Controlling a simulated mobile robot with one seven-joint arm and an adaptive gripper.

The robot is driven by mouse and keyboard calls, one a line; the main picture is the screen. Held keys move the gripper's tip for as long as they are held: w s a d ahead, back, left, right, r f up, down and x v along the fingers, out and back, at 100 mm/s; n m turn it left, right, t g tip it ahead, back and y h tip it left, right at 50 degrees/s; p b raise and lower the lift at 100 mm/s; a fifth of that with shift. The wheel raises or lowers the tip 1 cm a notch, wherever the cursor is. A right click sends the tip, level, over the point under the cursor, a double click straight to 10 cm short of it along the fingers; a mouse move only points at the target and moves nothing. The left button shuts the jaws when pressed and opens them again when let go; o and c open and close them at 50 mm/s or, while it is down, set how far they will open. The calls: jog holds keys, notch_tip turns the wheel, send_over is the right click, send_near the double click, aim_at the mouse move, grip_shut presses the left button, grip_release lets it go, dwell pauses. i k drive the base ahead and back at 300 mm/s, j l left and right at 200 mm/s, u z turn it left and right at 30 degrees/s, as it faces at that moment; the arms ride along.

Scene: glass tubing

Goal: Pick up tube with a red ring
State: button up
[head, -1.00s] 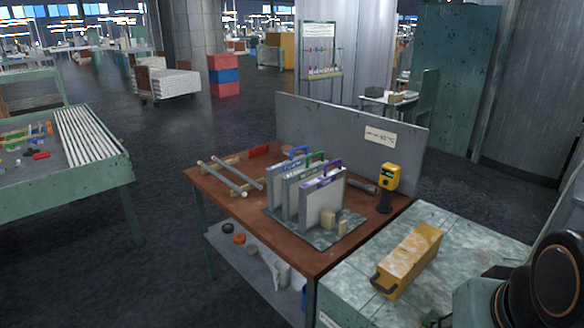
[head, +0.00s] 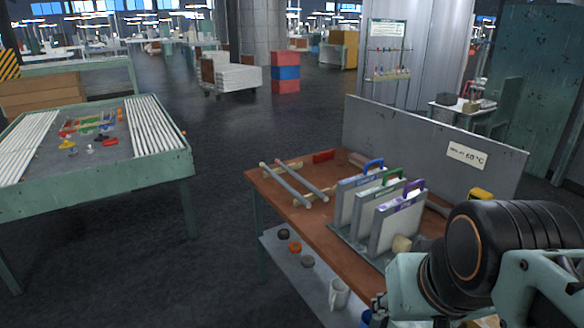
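Two thin grey tubes lie side by side across wooden supports on the brown workbench (head: 337,222): a left tube (head: 286,186) and a right tube (head: 302,181). A red ring cannot be made out for certain on either at this size. More pale tubes lie in rows on the green table at the left, in a left row (head: 27,145) and a right row (head: 155,125); no red ring shows clearly there. My arm fills the lower right corner, in front of the workbench's right end. My gripper's fingers are not in view.
Upright panels with blue, green and purple handles (head: 408,187) stand on the workbench, right of the two tubes. A grey backboard (head: 420,140) closes its far side. A mug (head: 338,294) stands on the lower shelf. Dark floor (head: 225,230) lies open between the tables.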

aim_at(298, 178)
jog(key=i+j+u, duration=0.1)
jog(key=i, duration=0.3)
jog(key=i+j, duration=0.3)
jog(key=i+u, duration=0.05)
jog(key=i, duration=0.05)
